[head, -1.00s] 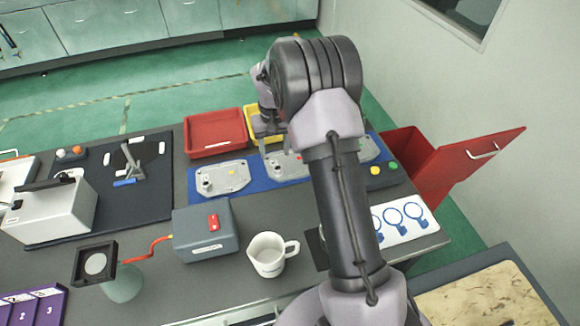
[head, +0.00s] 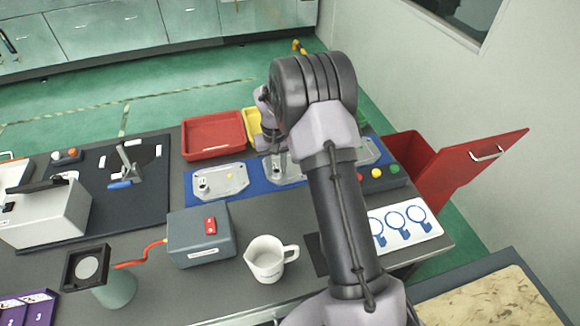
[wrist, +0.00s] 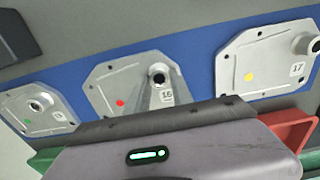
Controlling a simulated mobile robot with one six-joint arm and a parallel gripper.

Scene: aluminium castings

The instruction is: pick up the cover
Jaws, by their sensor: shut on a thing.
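Three grey cast covers sit in a row over a blue mat (head: 250,183). The middle cover (head: 279,176), with a red dot and the number 16, also shows in the wrist view (wrist: 112,98). My gripper (wrist: 155,84) is shut on it at its round boss, whose near side the fingers partly hide. I cannot tell any gap between this cover and the mat. The yellow-dot cover (head: 218,182), number 17, lies at left in the head view and at right in the wrist view (wrist: 262,62). The green-dot cover (wrist: 38,108) is on the other side.
A red tray (head: 213,150) and a yellow tray (head: 251,125) stand behind the mat. A button box (head: 382,178) is at right. A white mug (head: 266,262) and a grey box (head: 202,242) stand in front. A red bin (head: 412,158) stands beyond the table's right edge.

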